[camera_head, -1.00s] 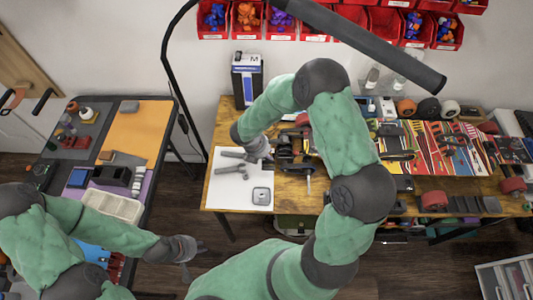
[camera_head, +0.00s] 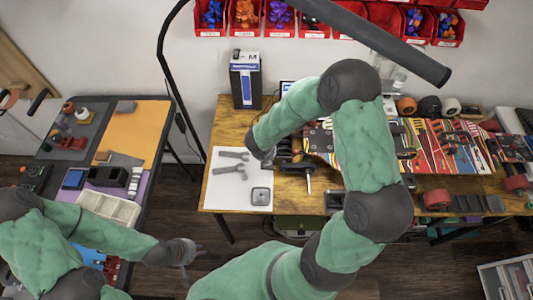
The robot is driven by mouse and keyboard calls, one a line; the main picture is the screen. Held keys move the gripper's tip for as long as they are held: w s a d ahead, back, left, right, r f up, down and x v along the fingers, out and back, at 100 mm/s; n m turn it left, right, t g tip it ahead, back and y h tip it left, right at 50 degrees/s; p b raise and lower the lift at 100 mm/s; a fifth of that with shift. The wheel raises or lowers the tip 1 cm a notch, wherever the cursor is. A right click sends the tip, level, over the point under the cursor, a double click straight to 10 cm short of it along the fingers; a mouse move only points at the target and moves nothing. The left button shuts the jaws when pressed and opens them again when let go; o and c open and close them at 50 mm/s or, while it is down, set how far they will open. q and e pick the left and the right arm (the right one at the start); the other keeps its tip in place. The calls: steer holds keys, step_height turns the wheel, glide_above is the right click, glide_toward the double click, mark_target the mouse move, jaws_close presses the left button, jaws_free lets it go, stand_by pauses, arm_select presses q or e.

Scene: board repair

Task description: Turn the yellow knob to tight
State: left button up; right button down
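I cannot make out the yellow knob in this view; my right arm covers part of the wooden workbench (camera_head: 225,118). My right gripper (camera_head: 266,160) is at the right edge of a white sheet on the bench, beside a dark mechanical assembly (camera_head: 289,157). It is mostly hidden by its own arm, so its fingers cannot be read. Two grey forked tools (camera_head: 230,171) lie on the white sheet (camera_head: 222,198), left of that gripper. A small grey square part (camera_head: 260,196) lies below them. My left gripper (camera_head: 194,266) is low at the left, over the floor, with its fingers apart and empty.
A side table (camera_head: 147,164) with an orange mat, a pale tray (camera_head: 108,208) and small parts stands at the left. A blue-and-white box (camera_head: 245,80) stands at the bench's back. Red bins (camera_head: 247,20) hang above. A black lamp arm (camera_head: 375,42) crosses overhead.

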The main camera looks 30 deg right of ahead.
steer(key=shift+s+a+f, duration=0.2)
steer(key=shift+s+f, duration=0.1)
steer(key=shift+s, duration=0.1)
steer(key=c, duration=1.2)
jaws_free()
steer(key=shift+o, duration=0.9)
steer(key=shift+w+r, duration=0.1)
steer(key=shift+r, duration=0.05)
steer(key=shift+d, duration=0.1)
steer(key=shift+r, duration=0.15)
steer(key=shift+r, duration=0.3)
steer(key=v, duration=1.1)
